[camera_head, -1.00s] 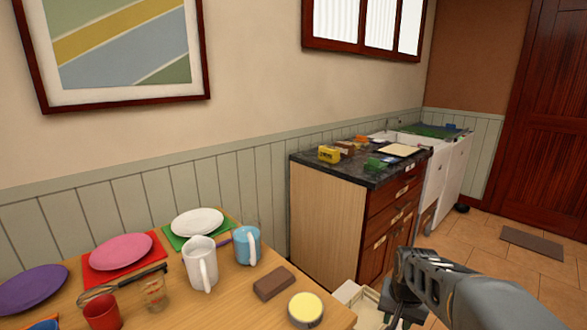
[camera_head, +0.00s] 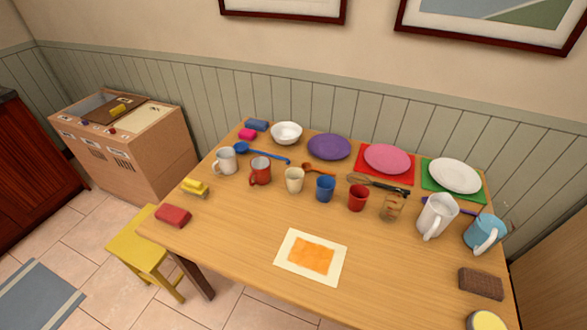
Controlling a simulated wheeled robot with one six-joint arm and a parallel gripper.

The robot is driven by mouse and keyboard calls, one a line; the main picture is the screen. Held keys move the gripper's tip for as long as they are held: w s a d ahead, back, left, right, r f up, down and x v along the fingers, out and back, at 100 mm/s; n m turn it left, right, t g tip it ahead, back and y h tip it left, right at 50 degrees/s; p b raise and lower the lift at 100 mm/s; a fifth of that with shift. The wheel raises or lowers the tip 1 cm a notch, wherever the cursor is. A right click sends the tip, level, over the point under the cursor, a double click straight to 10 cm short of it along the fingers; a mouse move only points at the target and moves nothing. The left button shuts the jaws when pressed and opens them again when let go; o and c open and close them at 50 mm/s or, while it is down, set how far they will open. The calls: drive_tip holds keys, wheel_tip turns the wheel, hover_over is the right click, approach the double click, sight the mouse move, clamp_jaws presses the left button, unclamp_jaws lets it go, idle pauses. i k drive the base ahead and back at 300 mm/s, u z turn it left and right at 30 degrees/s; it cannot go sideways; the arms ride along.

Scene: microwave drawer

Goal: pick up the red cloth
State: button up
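A small red folded piece (camera_head: 172,215), which looks like the red cloth, lies at the left front corner of the wooden table (camera_head: 225,240). Nothing lies on it. A flat red mat (camera_head: 365,166) also shows under the pink plate (camera_head: 387,158) at the back right. My gripper is not in view now, so its state does not show.
A yellow folded piece (camera_head: 195,187) lies just behind the red one. Several mugs and cups stand along the table's middle. A yellow stool (camera_head: 143,245) stands at the table's left end. A wooden cabinet (camera_head: 125,140) stands farther left, with tiled floor between.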

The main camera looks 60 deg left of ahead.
sight(174, 215)
drive_tip(key=u, duration=3.4)
